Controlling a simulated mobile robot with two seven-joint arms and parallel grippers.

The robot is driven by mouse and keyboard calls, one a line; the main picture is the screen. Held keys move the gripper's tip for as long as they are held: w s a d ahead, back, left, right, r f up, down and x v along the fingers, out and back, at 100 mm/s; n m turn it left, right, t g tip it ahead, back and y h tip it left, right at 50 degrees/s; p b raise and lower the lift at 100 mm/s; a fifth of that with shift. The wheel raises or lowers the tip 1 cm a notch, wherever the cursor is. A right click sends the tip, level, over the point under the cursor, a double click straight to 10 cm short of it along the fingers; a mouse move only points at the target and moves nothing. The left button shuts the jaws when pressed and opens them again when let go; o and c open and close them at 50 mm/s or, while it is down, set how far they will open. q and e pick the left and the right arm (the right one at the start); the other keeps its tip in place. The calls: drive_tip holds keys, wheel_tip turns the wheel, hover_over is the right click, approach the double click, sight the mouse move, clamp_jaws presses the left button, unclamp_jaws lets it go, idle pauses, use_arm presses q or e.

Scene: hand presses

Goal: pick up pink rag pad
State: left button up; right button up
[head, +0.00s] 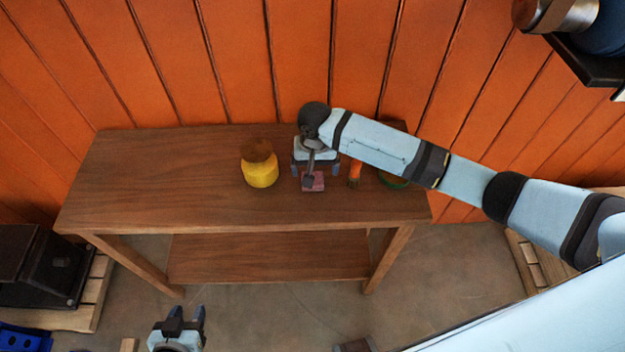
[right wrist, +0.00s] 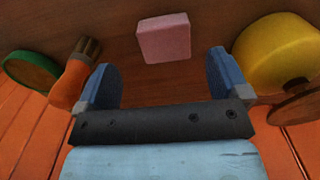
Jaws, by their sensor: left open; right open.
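The pink rag pad (head: 316,184) is a small block on the wooden table top, near the middle. My right gripper (head: 315,172) is open above the table, reaching over the pad from the wall side. In the right wrist view the pad (right wrist: 163,38) lies ahead of the two blue fingers, in line with the gap between them, and nothing is held. Whether the fingers touch the table is unclear. My left gripper (head: 180,322) is open and empty at the bottom of the head view, in front of the table and far from the pad.
A yellow round container with a brown top (head: 260,170) stands left of the pad. An orange-handled brush (head: 355,172) and a green round item (head: 394,182), partly under my arm, lie right. The table's left half (head: 150,180) is clear; an orange wall is behind.

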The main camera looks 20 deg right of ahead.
drive_tip(key=shift+s+a+f+p, duration=0.1)
drive_tip(key=shift+a+f+p, duration=0.1)
drive_tip(key=shift+f, duration=1.2)
drive_tip(key=shift+a+f+p, duration=0.1)
drive_tip(key=shift+f+p, duration=0.1)
drive_tip(key=shift+f, duration=1.15)
drive_tip(key=c, duration=1)
